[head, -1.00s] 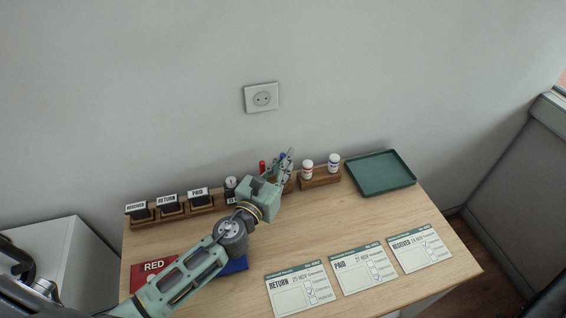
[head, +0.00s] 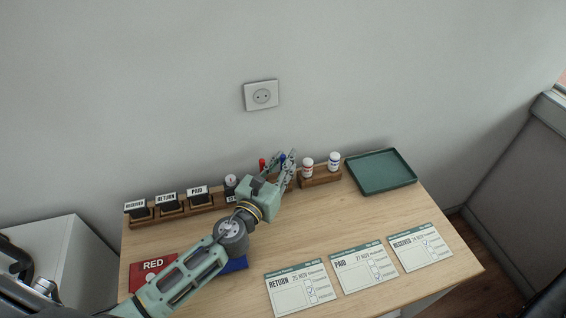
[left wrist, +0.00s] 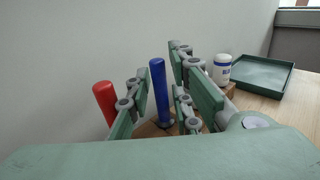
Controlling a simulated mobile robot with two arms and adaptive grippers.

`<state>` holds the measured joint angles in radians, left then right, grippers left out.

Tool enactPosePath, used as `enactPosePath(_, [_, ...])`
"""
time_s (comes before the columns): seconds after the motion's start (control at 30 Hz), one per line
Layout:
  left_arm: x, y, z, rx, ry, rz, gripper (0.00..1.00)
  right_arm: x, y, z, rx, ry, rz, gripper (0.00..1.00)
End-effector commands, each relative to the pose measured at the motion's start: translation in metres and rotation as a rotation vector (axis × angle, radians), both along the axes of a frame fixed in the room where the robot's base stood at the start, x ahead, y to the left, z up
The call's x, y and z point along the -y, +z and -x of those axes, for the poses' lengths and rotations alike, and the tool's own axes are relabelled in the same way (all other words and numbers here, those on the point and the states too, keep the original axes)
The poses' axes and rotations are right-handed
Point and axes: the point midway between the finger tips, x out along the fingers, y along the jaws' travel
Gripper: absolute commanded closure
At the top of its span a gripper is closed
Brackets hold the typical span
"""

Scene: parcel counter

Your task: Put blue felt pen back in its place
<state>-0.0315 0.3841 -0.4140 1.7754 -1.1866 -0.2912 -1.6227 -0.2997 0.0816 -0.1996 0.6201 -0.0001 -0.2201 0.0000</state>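The blue felt pen (left wrist: 159,92) stands nearly upright in a wooden holder (left wrist: 150,130) in the left wrist view. Its top also shows in the head view (head: 282,157). My left gripper (head: 283,161) is at the holder, with its fingers apart on either side of the blue pen. In the left wrist view the fingers (left wrist: 165,95) show gaps to the pen. The red pen (left wrist: 105,101) stands just left of the fingers, and it shows in the head view too (head: 262,164). My right gripper is not in view.
Two white bottles (head: 307,165) (head: 334,161) stand in a wooden rack right of the gripper. A green tray (head: 381,187) lies at the back right. Stamps (head: 168,203) stand in a rack at left. Several cards (head: 301,289) lie in front. A red pad (head: 152,268) is beside my arm.

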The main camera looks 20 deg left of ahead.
Motion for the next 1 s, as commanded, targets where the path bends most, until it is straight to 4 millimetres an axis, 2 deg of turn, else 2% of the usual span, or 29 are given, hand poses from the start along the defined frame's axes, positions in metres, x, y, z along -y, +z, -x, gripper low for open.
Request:
enactPosePath(0.17, [-0.001, -0.001, 0.006, -0.001, 0.000, 0.000, 0.80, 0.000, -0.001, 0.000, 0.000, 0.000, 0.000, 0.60])
enactPosePath(0.7, [-0.008, -0.001, 0.047, -0.001, 0.001, 0.001, 0.80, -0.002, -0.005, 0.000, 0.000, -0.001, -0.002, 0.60])
enactPosePath(1.0, [-0.009, 0.000, 0.051, 0.000, 0.001, 0.000, 0.80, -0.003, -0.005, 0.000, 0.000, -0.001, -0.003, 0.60])
